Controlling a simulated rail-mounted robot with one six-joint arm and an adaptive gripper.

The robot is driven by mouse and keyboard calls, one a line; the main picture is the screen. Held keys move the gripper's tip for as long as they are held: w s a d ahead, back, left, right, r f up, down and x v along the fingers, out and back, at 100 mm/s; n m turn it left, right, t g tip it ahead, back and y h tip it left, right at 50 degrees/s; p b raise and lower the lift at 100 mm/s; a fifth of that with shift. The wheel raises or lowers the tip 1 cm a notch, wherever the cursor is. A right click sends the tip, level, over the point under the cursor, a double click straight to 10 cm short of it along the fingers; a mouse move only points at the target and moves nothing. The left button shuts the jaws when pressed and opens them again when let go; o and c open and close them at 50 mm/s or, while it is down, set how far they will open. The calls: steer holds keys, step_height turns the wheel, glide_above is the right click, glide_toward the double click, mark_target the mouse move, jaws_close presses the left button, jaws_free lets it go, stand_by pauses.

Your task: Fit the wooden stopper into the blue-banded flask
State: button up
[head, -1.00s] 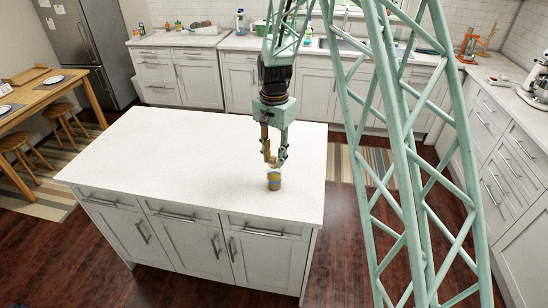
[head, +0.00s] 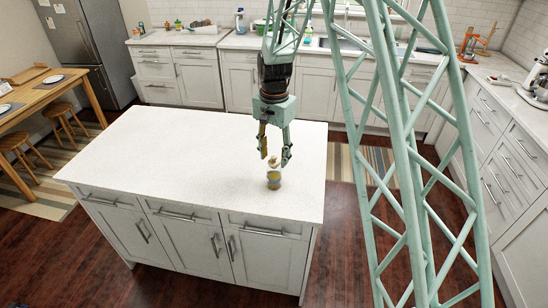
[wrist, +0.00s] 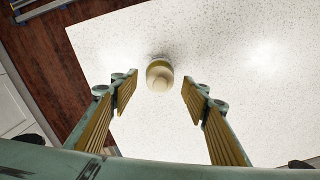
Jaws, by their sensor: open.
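The flask (head: 274,182) stands upright on the white island top near its front right edge. It looks yellowish with a blue-grey band. The wooden stopper (head: 273,161) is a pale piece sitting upright at the flask's mouth; how deep it sits is too small to tell. In the wrist view the stopper (wrist: 162,78) is seen from above, covering the middle of the flask (wrist: 158,66). My gripper (head: 275,158) is open and empty above the flask, its fingers apart on either side of the stopper and not touching it.
The island top (head: 180,150) is otherwise bare, with wide free room to the left. Its front and right edges are close to the flask. Counters with a sink and bottles line the back. A wooden table (head: 40,95) stands far left.

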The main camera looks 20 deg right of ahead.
mark_target(274, 157)
step_height(274, 157, up, 11)
steer(key=shift+r, duration=0.2)
stand_by(0.5)
steer(key=shift+s, duration=0.1)
stand_by(0.7)
